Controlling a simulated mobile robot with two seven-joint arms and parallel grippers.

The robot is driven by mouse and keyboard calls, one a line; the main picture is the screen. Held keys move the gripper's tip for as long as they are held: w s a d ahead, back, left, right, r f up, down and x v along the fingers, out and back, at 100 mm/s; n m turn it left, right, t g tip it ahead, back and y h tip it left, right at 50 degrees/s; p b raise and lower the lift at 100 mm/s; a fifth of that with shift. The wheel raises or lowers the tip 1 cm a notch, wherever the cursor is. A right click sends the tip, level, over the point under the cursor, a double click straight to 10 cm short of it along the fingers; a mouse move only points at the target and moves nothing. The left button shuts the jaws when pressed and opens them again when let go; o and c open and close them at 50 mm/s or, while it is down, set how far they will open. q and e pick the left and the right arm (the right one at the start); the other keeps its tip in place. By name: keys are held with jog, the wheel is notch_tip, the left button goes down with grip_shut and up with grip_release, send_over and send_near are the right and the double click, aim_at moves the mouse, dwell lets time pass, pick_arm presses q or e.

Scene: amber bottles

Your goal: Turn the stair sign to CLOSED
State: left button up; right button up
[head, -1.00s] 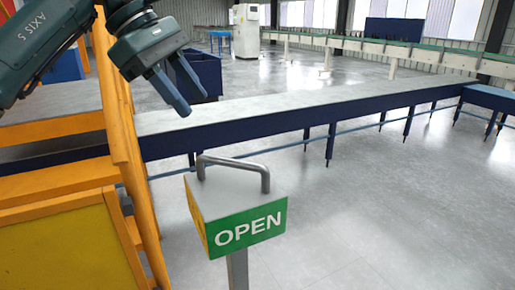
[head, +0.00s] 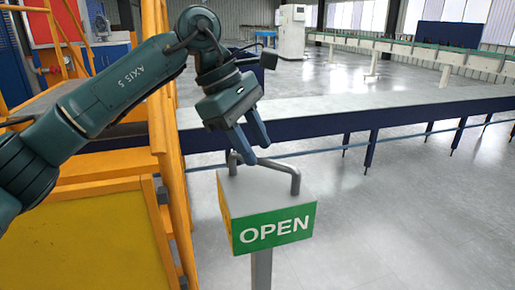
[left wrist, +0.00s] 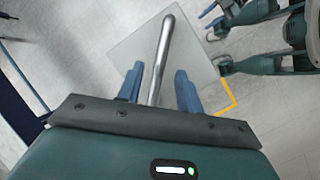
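The stair sign (head: 275,230) is a box on a grey post, with a green face reading OPEN toward me and a yellow face on its left side. A metal bar handle (head: 284,165) arches over its pale top. My left gripper (head: 255,152) is just above the handle's left end, fingers pointing down and open. In the left wrist view the handle (left wrist: 161,55) runs between the two blue fingers (left wrist: 158,88), with gaps on both sides, over the sign's pale top (left wrist: 130,48). My right gripper is not identifiable in the head view.
Yellow stair railing (head: 165,150) and a yellow panel (head: 105,235) stand close on the left of the sign. A conveyor (head: 350,117) with a dark blue side runs behind it. The floor to the right is clear.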

pick_arm(q)
jog(key=shift+x, duration=0.9)
grip_shut()
